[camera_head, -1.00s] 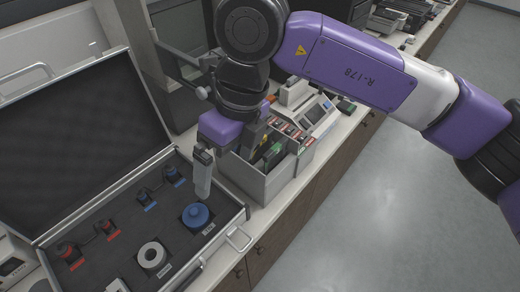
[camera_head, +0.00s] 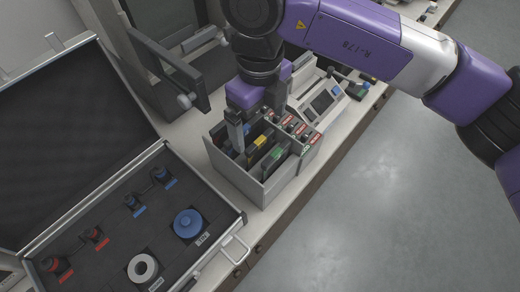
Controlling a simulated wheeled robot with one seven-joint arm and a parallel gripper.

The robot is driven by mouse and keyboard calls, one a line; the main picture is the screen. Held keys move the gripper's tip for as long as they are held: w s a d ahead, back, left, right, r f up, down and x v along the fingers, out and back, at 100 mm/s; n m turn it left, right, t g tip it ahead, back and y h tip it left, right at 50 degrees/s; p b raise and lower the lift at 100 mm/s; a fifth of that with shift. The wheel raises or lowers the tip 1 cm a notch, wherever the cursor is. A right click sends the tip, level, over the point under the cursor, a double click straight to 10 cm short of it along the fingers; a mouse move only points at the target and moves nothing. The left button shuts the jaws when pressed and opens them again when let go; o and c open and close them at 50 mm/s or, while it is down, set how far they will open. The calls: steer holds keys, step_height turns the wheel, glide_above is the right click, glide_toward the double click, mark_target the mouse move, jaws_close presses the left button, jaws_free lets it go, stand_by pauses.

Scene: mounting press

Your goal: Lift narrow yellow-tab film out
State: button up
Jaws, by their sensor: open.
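A dark film with a yellow tab (camera_head: 260,141) stands in a slot of the grey divided box (camera_head: 233,172). It is partly hidden by my gripper, and I cannot tell its width. A film with a green tab (camera_head: 277,153) stands in front of it, toward the right. My gripper (camera_head: 252,134) is open and points down over the left part of the box, close to the yellow tab. One grey finger shows clearly; the other is mostly hidden. I see nothing held between the fingers.
An open case (camera_head: 215,262) with a blue knob (camera_head: 188,224), a white ring (camera_head: 142,268) and red and blue fittings lies at the left. A device with a screen (camera_head: 322,101) stands behind the box. A dark upright frame (camera_head: 170,75) stands at the back left. The floor at right is clear.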

mark_target(260, 140)
steer(key=shift+f+p, duration=0.85)
steer(key=shift+f, duration=1.55)
steer(key=shift+c, duration=0.4)
steer(key=c, duration=1.9)
steer(key=shift+o, duration=0.2)
steer(key=shift+r, duration=0.15)
step_height(260, 140, up, 20)
steer(key=b, duration=0.4)
